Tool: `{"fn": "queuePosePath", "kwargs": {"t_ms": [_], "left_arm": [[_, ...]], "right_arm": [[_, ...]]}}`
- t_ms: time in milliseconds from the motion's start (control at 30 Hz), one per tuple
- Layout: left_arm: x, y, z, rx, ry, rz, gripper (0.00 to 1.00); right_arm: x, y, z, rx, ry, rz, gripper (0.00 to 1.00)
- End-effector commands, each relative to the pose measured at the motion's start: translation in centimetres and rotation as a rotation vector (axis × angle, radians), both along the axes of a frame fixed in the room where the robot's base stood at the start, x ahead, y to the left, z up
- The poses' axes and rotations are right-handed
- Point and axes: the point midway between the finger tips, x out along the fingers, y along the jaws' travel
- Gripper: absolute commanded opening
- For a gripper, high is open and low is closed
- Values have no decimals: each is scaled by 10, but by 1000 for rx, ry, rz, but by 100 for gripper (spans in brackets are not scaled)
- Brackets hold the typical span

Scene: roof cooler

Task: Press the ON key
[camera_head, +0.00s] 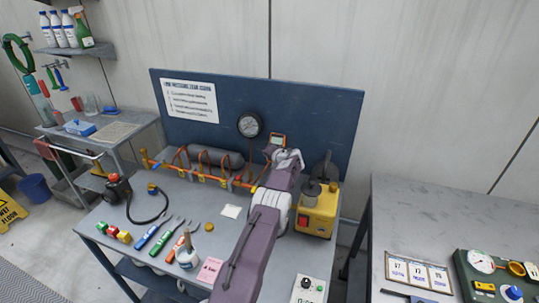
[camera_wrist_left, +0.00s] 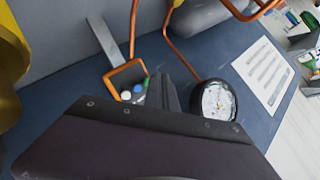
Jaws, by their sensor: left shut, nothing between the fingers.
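An orange-framed handheld meter (camera_head: 277,139) is fixed low on the blue back panel, right of the round gauge. In the left wrist view the meter (camera_wrist_left: 112,80) shows small white, blue and green keys at its near end, partly covered by my gripper. No lettering is readable, so I cannot tell which key is ON. My left gripper (camera_head: 271,150) is shut and empty, at the meter's lower edge in the head view. In the left wrist view its dark fingertips (camera_wrist_left: 165,88) are close beside the green key; contact cannot be told.
The round gauge (camera_head: 249,125) is close to the gripper. Orange hoses (camera_wrist_left: 172,32) run nearby. A yellow pump (camera_head: 318,212) stands right of my arm. A grey cylinder (camera_head: 215,160) lies along the panel. Several tools lie on the bench's left side.

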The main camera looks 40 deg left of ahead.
Motion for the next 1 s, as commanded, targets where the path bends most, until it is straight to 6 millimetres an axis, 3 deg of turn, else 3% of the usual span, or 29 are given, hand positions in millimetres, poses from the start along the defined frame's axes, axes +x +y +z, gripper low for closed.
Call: {"fn": "queuePosePath", "kwargs": {"t_ms": [167, 467, 733, 1000], "left_arm": [[0, 0, -2, 1, -1, 0, 0], [0, 0, 1, 1, 0, 1, 0], [-21, -6, 14, 2, 3, 0, 0], [-39, -12, 19, 1, -2, 0, 0]], "right_arm": [[0, 0, -11, 0, 0, 0, 36], [0, 0, -9, 0, 0, 0, 36], [0, 0, -5, 0, 0, 0, 36], [0, 0, -35, 0, 0, 0, 36]]}}
